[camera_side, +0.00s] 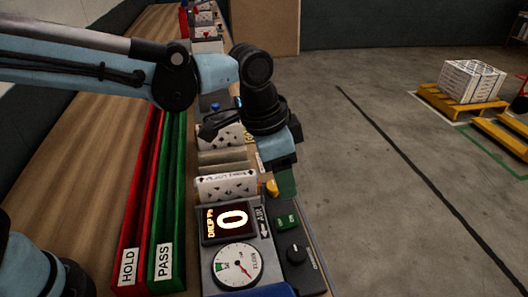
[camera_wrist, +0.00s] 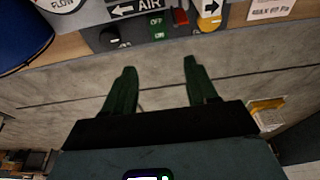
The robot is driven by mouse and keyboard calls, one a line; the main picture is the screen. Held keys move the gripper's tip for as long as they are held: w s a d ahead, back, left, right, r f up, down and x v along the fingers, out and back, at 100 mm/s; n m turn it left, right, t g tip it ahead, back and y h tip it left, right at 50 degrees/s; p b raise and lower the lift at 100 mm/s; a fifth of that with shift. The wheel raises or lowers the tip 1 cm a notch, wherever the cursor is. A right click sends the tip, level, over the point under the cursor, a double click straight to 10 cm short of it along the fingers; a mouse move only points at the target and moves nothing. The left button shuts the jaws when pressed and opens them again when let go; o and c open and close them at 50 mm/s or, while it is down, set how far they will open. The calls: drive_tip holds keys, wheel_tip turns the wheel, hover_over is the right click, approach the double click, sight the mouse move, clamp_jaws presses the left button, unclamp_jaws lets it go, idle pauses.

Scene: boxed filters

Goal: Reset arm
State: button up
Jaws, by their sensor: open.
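My gripper (camera_side: 284,182) hangs at the right edge of the bench, beside the test station. In the wrist view my gripper (camera_wrist: 158,82) shows two green fingers spread apart with nothing between them. Below the fingers in that view is the concrete floor. The test station has a display (camera_side: 228,223) reading 0, a round dial (camera_side: 237,265) and a green switch panel (camera_side: 287,221). A yellow knob (camera_side: 271,188) sits just left of my fingertips in the side view. The switch panel also shows at the top of the wrist view (camera_wrist: 156,28).
A red HOLD channel (camera_side: 127,265) and a green PASS channel (camera_side: 164,275) run along the wooden bench (camera_side: 75,170). A white filter with a printed label (camera_side: 228,187) lies behind the display. A white boxed stack (camera_side: 470,80) stands on a yellow pallet (camera_side: 440,101); the floor between is clear.

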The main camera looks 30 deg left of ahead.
drive_tip(key=shift+r, duration=0.15)
drive_tip(key=s+a+n+t+y, duration=0.1)
drive_tip(key=s+a+n, duration=0.3)
drive_tip(key=a, duration=0.7)
drive_tip(key=s+a+n+t+y, duration=0.1)
drive_tip(key=s+a+n+t, duration=0.3)
drive_tip(key=a, duration=0.8)
drive_tip(key=shift+a+n, duration=0.3)
drive_tip(key=shift+n, duration=0.2)
drive_tip(key=shift+c, duration=0.4)
